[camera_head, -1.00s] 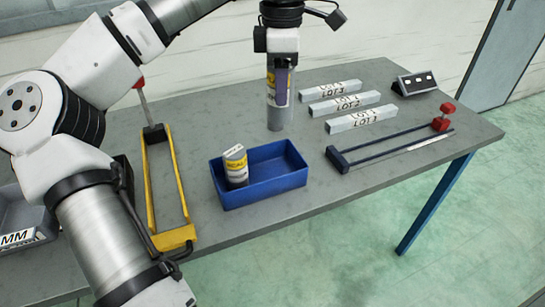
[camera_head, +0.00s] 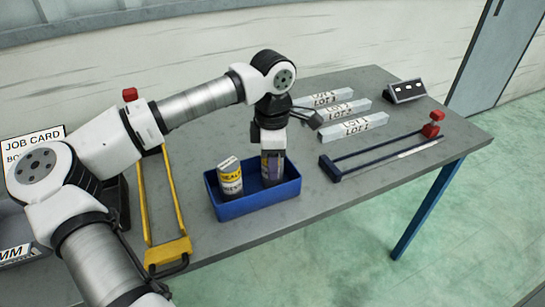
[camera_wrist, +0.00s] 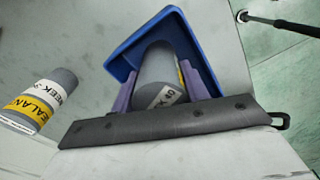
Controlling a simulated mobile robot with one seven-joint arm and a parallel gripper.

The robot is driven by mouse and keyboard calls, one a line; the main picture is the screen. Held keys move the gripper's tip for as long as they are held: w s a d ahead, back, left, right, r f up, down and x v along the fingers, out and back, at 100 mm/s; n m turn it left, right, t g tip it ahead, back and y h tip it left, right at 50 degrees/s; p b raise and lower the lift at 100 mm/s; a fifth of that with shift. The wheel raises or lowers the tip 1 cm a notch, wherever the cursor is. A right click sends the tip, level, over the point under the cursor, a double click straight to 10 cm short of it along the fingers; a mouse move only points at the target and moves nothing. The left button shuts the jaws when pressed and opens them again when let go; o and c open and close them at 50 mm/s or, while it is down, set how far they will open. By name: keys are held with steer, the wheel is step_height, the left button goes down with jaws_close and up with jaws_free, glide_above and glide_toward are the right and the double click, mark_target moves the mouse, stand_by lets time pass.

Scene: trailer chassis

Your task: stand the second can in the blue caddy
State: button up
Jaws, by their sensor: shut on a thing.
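The blue caddy (camera_head: 245,206) stands on the grey table; it also shows in the wrist view (camera_wrist: 123,58). A can (camera_head: 230,178) with a yellow and white label stands upright in its left part. My gripper (camera_head: 272,160) is shut on the second can (camera_head: 271,179), upright inside the caddy's right part. In the wrist view the purple fingers clasp this grey can (camera_wrist: 155,70) from both sides. Whether its base rests on the caddy floor is hidden. Another labelled can view (camera_wrist: 40,100) shows at left in the wrist view; I cannot tell which can it is.
A yellow-framed tool (camera_head: 145,215) lies left of the caddy. Several LOT bars (camera_head: 350,127) and a small dark box (camera_head: 405,91) lie behind. A job card (camera_head: 35,145) stands at far left.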

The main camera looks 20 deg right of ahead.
steer(key=shift+f, duration=0.1)
steer(key=o, duration=1.2)
steer(key=shift+c, duration=0.2)
step_height(320, 180, up, 12)
steer(key=shift+r+b, duration=0.2)
steer(key=shift+b, duration=0.35)
